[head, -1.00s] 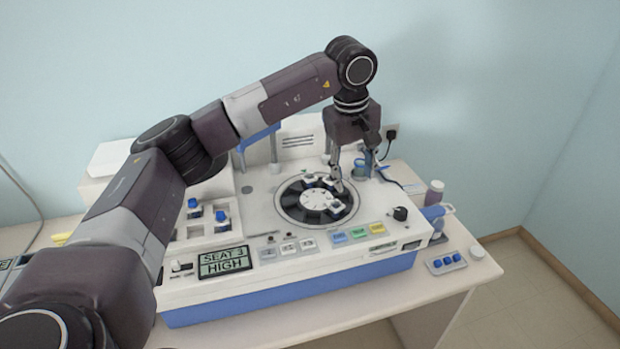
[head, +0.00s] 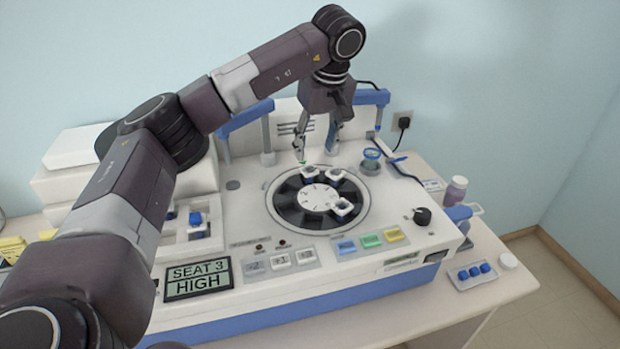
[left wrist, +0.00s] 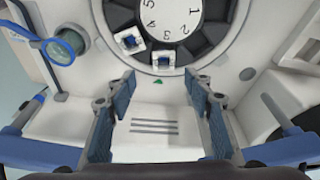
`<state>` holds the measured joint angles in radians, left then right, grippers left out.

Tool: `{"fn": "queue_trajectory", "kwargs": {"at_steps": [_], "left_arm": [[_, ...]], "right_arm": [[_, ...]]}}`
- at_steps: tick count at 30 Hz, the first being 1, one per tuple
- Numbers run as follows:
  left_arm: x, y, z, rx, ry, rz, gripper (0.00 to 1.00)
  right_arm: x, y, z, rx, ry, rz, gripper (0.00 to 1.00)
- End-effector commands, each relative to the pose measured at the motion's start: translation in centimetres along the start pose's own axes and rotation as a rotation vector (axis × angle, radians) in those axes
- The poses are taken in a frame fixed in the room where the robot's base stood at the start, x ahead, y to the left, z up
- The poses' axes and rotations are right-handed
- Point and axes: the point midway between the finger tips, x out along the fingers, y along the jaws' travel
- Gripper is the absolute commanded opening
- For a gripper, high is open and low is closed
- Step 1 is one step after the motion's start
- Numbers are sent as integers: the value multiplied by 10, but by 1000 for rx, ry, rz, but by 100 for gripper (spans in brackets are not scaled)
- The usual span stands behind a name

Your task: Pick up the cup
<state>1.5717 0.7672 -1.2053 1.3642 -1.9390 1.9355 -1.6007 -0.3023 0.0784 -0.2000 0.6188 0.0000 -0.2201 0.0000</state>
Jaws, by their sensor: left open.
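Three small white square cups with dark blue middles sit on the black ring of the round numbered dial (head: 286,208): a back left cup (head: 309,173), a back right cup (head: 336,174) and a front right cup (head: 343,207). My left gripper (head: 317,150) points down, open and empty, just behind the two back cups. My right gripper is not in view.
Blue swing arms (head: 244,118) stand at the machine's back. A tray with blue-topped pieces (head: 197,219) is left. A display (head: 198,279) reads SEAT 3 HIGH.

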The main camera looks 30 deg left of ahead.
Motion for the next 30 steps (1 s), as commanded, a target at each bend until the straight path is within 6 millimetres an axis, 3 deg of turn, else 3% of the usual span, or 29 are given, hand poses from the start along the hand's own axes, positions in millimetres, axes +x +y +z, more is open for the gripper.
{"fn": "queue_trajectory", "kwargs": {"at_steps": [15, 25, 30], "left_arm": [[61, -5, 1, 0, -2, -3, 47], [71, -4, 1, 0, -1, 1, 47], [71, -4, 1, 1, -1, 1, 29]], "right_arm": [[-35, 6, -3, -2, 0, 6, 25], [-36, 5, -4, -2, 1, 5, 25], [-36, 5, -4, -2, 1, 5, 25]]}}
